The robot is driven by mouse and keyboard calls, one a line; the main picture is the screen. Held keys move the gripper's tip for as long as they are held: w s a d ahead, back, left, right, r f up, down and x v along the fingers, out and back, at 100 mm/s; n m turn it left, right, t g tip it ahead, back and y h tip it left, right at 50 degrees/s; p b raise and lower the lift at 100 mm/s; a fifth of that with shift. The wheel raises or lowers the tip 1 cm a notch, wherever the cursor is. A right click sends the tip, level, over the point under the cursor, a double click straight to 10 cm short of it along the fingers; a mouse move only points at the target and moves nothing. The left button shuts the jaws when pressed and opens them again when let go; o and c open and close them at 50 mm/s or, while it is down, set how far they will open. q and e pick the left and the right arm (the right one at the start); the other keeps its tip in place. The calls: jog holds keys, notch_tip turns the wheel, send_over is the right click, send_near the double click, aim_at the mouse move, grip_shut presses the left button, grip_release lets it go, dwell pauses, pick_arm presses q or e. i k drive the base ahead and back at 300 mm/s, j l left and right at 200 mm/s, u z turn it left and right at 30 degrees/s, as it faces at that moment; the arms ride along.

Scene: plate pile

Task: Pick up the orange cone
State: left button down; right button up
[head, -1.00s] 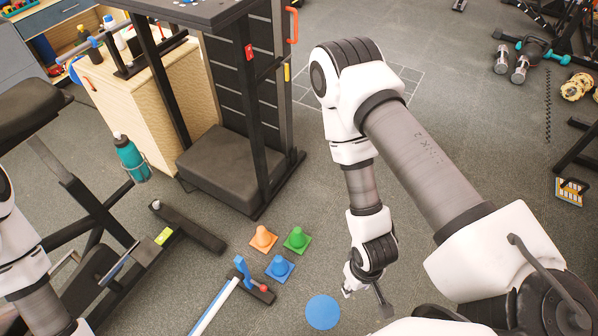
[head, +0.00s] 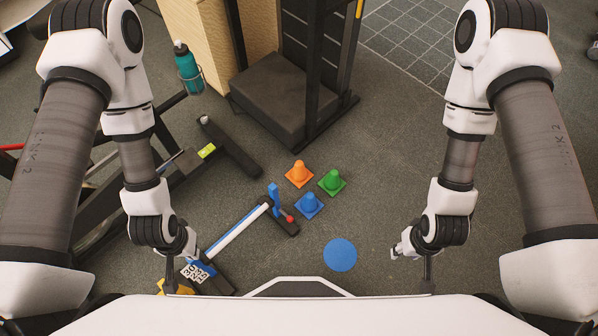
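The orange cone (head: 299,173) stands upright on its square base on the grey floor, near the middle of the head view. A green cone (head: 332,181) stands to its right and a blue cone (head: 309,205) just below it in the picture. My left gripper (head: 172,284) hangs at the lower left, well apart from the cones, over or beside some gym equipment. My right gripper (head: 418,272) hangs at the lower right, also apart from the cones. Both fingertips are small and partly hidden, so I cannot tell whether they are open. Nothing visible is held.
A flat blue disc (head: 340,255) lies on the floor below the cones. A bar with a blue post (head: 274,199) lies to their left. A black padded block and frame (head: 270,97) stands behind. A teal bottle (head: 187,68) is at upper left. Floor right of the cones is clear.

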aim_at(299, 174)
jog(key=i+l+u, duration=0.3)
jog(key=i+l, duration=0.2)
jog(key=l, duration=0.15)
jog(key=i+l+u, duration=0.15)
jog(key=l, duration=0.2)
jog(key=i+l+u, duration=0.15)
jog(key=l, duration=0.25)
jog(key=i+l+u, duration=0.15)
jog(key=l, duration=0.25)
jog(key=i, duration=0.1)
